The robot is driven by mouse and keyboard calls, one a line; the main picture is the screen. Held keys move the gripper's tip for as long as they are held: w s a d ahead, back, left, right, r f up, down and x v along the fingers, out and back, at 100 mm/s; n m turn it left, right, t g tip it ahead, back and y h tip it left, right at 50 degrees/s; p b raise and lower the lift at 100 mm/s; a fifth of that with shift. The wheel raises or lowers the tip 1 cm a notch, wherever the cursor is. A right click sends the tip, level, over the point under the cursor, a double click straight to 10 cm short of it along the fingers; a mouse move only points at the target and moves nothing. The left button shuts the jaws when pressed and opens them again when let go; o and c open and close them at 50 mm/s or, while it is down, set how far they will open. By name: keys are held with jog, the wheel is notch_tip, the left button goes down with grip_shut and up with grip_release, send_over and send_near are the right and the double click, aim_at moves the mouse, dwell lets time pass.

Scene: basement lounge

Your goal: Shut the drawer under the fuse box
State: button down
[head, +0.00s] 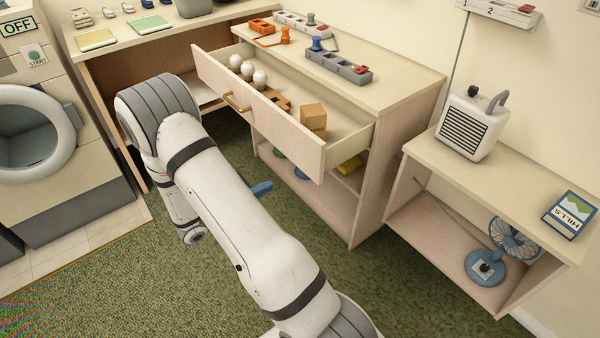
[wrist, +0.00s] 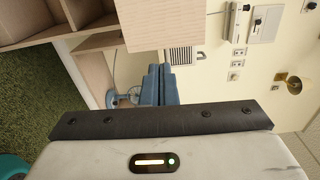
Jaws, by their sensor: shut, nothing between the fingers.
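The drawer (head: 265,115) under the counter is pulled well out, with a pale wood front and a brass handle (head: 236,103). It holds three white rounded things, a brown wooden piece and tan blocks (head: 313,117). My gripper (head: 262,188) is shut and empty, low in front of the drawer and below its front edge, apart from it; my arm hides most of it. In the wrist view its blue fingers (wrist: 157,86) are together, with a pale wood panel (wrist: 160,25) close by.
The counter (head: 400,90) above the drawer carries grey switch blocks (head: 338,66) and orange pieces. An open shelf lies below the drawer. A lower bench (head: 480,180) with a heater (head: 470,125) stands right, a washer (head: 30,130) left. Green carpet in front is clear.

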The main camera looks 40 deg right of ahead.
jog(key=b, duration=0.1)
send_near(311, 163)
jog(key=shift+n+t, duration=0.3)
jog(key=shift+n, duration=0.1)
jog(key=d, duration=0.7)
jog(key=shift+s, duration=0.1)
